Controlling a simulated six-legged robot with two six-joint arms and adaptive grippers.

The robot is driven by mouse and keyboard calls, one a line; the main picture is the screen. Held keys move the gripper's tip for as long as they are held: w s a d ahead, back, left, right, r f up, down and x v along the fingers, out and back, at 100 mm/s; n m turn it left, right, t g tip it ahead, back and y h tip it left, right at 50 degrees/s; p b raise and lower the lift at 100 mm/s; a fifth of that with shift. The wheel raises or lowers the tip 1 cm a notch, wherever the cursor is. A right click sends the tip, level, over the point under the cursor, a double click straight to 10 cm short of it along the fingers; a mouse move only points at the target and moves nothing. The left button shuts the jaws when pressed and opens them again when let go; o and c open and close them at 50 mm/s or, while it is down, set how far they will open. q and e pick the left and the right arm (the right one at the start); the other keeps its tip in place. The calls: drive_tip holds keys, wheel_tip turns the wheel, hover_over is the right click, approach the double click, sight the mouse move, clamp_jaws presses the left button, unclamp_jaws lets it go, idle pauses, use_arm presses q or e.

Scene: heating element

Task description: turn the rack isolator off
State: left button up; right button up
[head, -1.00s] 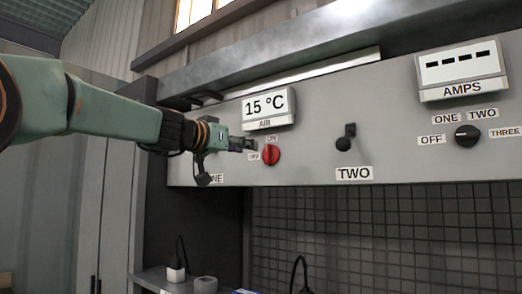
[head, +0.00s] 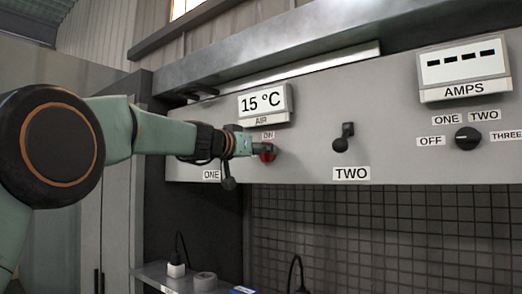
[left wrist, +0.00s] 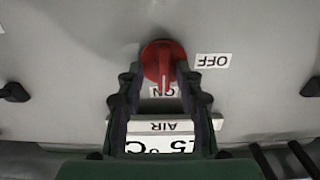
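The red isolator knob (head: 268,156) is on the grey panel under the AIR display, partly hidden by my left gripper in the head view. In the left wrist view, which is upside down, the red knob (left wrist: 163,62) has its ridge pointing at the ON label (left wrist: 163,91). The OFF label (left wrist: 212,61) is to the right of the knob there. My left gripper (head: 262,147) is at the knob in the head view. In the wrist view its fingers (left wrist: 158,76) are apart, with the knob at and between the tips. I cannot tell whether they touch it. My right gripper is not in view.
Lever ONE (head: 228,182) hangs just below my left gripper. Lever TWO (head: 342,140) is to the right. The AIR display (head: 264,103) reads 15 °C. A black selector knob (head: 467,138) sits under the AMPS display (head: 462,68). A shelf with small items is below.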

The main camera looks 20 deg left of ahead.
use_arm(q)
drive_tip(key=shift+s+a, duration=0.25)
drive_tip(key=shift+a, duration=0.2)
drive_tip(key=c, duration=0.5)
drive_tip(key=shift+d+r, duration=0.15)
drive_tip(key=shift+d, duration=0.1)
clamp_jaws()
drive_tip(key=shift+a, duration=0.1)
